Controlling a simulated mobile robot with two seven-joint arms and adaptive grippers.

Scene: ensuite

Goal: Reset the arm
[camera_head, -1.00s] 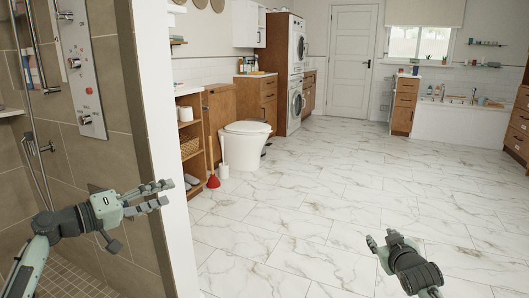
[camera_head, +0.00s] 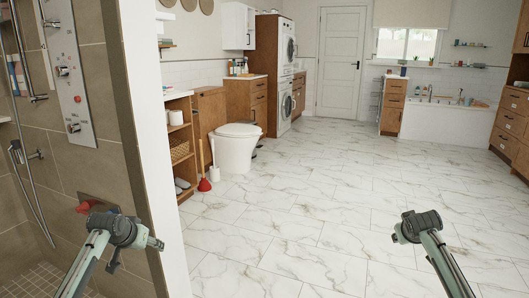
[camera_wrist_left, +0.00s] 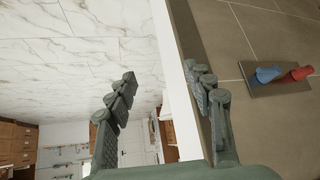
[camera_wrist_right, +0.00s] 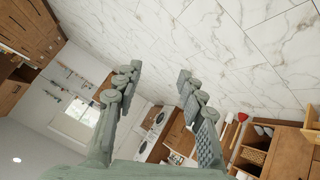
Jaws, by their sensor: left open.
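My left gripper (camera_head: 156,243) is at the lower left of the head view, in front of the shower wall edge. In the left wrist view its two fingers (camera_wrist_left: 160,82) are spread apart with nothing between them. My right gripper (camera_head: 400,234) is at the lower right of the head view, above the marble floor, its fingers mostly hidden behind its own body. In the right wrist view its fingers (camera_wrist_right: 157,76) stand apart and empty.
The shower wall's white end (camera_head: 160,180) stands close to my left gripper. A red valve handle (camera_head: 86,206) is on the shower wall; a blue one (camera_wrist_left: 266,75) shows in the left wrist view. A toilet (camera_head: 237,147) and red plunger (camera_head: 204,184) stand beyond. The marble floor (camera_head: 320,220) is clear.

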